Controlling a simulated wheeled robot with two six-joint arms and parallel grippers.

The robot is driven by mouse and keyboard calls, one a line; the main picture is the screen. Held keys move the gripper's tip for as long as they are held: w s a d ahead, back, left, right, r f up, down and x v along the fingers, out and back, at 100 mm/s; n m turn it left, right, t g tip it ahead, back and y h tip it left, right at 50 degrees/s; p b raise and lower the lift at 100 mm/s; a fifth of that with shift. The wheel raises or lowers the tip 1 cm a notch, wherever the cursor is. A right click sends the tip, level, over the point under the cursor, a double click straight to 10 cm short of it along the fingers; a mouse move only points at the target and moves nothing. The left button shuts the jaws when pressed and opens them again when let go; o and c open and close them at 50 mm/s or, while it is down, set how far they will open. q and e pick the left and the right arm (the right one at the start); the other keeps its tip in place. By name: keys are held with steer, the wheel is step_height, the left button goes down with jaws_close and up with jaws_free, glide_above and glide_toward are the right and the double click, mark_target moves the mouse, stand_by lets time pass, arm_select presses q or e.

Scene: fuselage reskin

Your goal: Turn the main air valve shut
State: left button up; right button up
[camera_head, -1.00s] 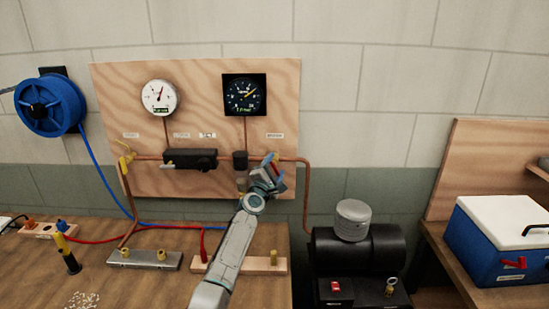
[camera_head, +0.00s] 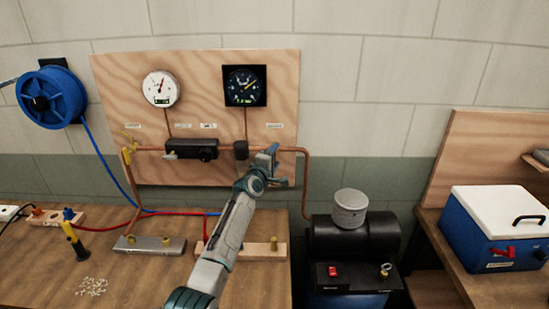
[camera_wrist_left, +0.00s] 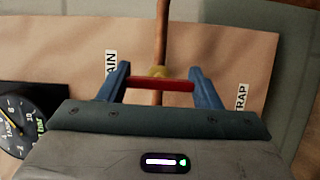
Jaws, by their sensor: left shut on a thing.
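The handle lies across the pipe. My left gripper (camera_wrist_left: 159,78) is shut on it, with a blue finger at each end. In the head view my left gripper (camera_head: 277,166) is at the right end of the board's pipe and hides the valve. A label ending in "AIN" (camera_wrist_left: 111,65) is beside the left finger. My right gripper is not in view.
The wooden board (camera_head: 215,85) carries a white gauge (camera_head: 160,88), a dark gauge (camera_head: 244,86) and a black unit (camera_head: 190,149). A yellow valve (camera_head: 128,150) is at its left. A black compressor (camera_head: 352,238) stands right of the bench; a blue cooler (camera_head: 500,230) is farther right.

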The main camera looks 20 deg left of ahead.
arm_select(q)
steer(key=shift+f, duration=0.1)
steer(key=o, duration=1)
steer(key=s+a+b, duration=0.1)
steer(key=s, duration=0.9)
steer(key=shift+s+a+b, duration=0.15)
steer(key=shift+s+b, duration=0.2)
steer(key=shift+b, duration=0.05)
